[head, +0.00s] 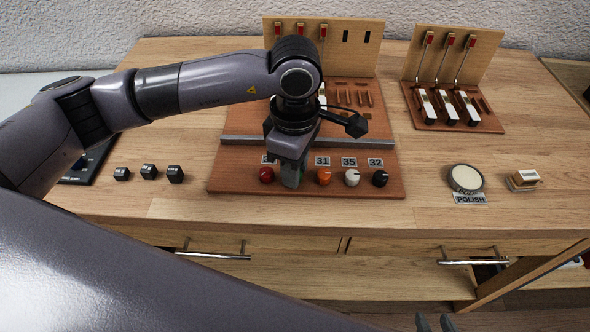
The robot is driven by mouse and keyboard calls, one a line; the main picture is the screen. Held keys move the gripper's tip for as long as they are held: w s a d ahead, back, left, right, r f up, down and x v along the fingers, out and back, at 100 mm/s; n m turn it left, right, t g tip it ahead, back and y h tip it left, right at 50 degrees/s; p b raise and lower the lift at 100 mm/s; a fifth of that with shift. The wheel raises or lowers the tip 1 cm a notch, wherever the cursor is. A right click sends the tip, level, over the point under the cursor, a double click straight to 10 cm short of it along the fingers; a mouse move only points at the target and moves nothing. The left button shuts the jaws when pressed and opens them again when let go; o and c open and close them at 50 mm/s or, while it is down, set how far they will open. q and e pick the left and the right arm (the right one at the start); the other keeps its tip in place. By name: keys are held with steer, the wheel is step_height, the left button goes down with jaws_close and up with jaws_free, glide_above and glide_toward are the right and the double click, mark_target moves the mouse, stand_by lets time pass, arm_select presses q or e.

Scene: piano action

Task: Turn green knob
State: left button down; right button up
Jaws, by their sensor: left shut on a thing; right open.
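A row of coloured knobs stands on the front of the brown wooden board (220,180): a red knob (266,174), an orange knob (323,177), a white knob (351,178) and a black knob (380,178). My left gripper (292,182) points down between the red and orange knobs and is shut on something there. It hides what it holds, at the place in the row where the green knob would be; I cannot see the green knob clearly. My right gripper (435,323) shows only its fingertips at the bottom edge, open and empty.
Number plates 31 (322,161), 35 (349,162) and 32 (375,162) stand behind the knobs. Small black weights (148,171) lie left of the board. A polish tin (465,178) and an eraser-like block (524,178) lie right. A key rack (460,75) stands back right.

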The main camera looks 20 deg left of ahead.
arm_select(q)
steer(key=n+b, duration=0.3)
steer(key=n, duration=0.1)
steer(key=shift+f+n, duration=0.1)
steer(key=shift+n, duration=0.2)
steer(key=n+b, duration=0.2)
steer(key=n, duration=0.2)
steer(key=shift+n, duration=0.3)
steer(key=shift+r, duration=0.2)
steer(key=c, duration=0.9)
jaws_free()
steer(key=shift+r, duration=3.55)
steer(key=shift+s, duration=0.1)
